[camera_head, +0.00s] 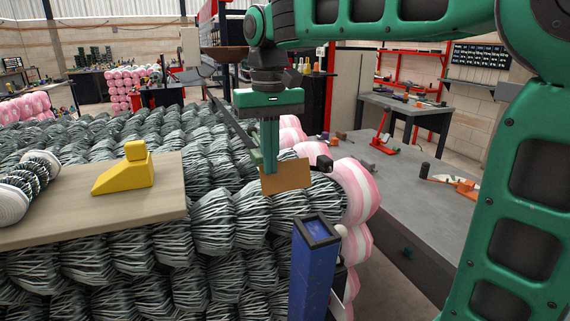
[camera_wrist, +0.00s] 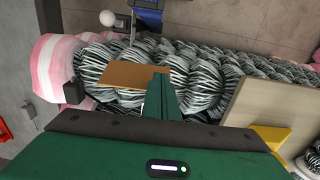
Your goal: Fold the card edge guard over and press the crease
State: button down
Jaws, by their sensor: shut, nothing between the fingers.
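The card edge guard (camera_head: 287,177) is a tan-brown panel on the wire rolls, near the pink-and-white striped end roll. It also shows in the wrist view (camera_wrist: 127,74) as a flat strip across the wire. No fold line can be made out on it. My gripper (camera_head: 270,168) is shut and empty, fingers pointing down, with its tips at the left part of the card in the head view. In the wrist view the closed fingers (camera_wrist: 160,88) overlap the card's right end and hide part of it. I cannot tell whether they touch it.
A wooden board (camera_head: 60,208) with a yellow wedge-shaped block (camera_head: 124,172) lies on the wire rolls (camera_head: 225,210) at left. A blue post (camera_head: 315,270) stands in front of the card. A grey workbench (camera_head: 415,205) with tools is at right.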

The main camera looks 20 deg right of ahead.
jog(key=shift+w+f, duration=0.1)
jog(key=shift+w, duration=0.45)
jog(key=shift+w+f, duration=0.25)
jog(key=shift+w, duration=0.4)
jog(key=shift+w+f, duration=0.35)
jog(key=shift+f, duration=0.1)
jog(key=shift+w+f, duration=0.4)
dwell(0.4)
